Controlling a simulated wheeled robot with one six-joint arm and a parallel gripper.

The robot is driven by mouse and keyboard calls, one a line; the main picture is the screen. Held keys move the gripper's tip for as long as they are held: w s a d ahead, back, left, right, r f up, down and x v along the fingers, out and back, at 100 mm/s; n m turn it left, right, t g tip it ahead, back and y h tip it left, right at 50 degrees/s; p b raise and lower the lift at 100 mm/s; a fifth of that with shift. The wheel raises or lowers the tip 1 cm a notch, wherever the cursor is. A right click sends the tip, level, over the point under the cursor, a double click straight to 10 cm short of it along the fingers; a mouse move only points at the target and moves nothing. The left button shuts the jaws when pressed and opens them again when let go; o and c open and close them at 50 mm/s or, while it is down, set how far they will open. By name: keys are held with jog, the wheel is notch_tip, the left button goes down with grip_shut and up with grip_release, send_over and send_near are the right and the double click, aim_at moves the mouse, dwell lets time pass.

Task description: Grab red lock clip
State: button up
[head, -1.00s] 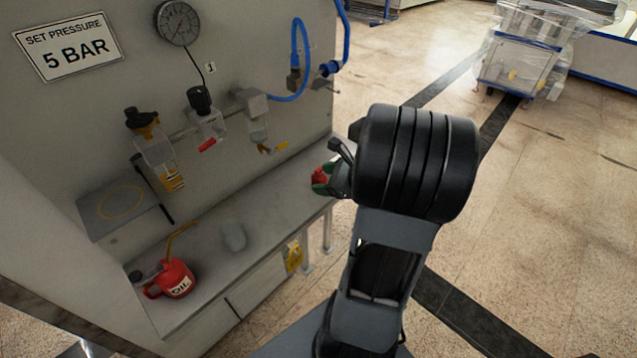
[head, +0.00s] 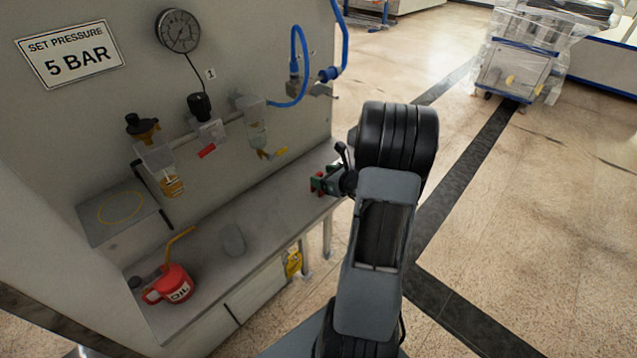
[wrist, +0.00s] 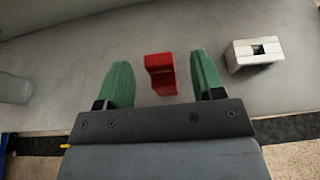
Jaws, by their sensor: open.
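The red lock clip (wrist: 160,74) lies on the grey shelf (wrist: 60,60) in the wrist view. It sits between and slightly ahead of the two green fingers of my gripper (wrist: 162,82), with a gap on each side. My gripper is open and holds nothing. In the head view my gripper (head: 325,184) is at the right end of the shelf, and a bit of red shows by its fingers; the clip is mostly hidden there.
A pale block with a dark slot (wrist: 254,52) lies right of the clip. In the head view a red oil can (head: 174,285) stands on the shelf's near end, and regulators with a red lever (head: 207,151) hang on the panel above.

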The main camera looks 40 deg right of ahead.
jog(key=shift+p+x, duration=0.45)
jog(key=shift+x, duration=1.8)
jog(key=shift+r, duration=0.15)
jog(key=shift+c, duration=0.3)
jog(key=c, duration=0.9)
jog(key=shift+c, duration=0.2)
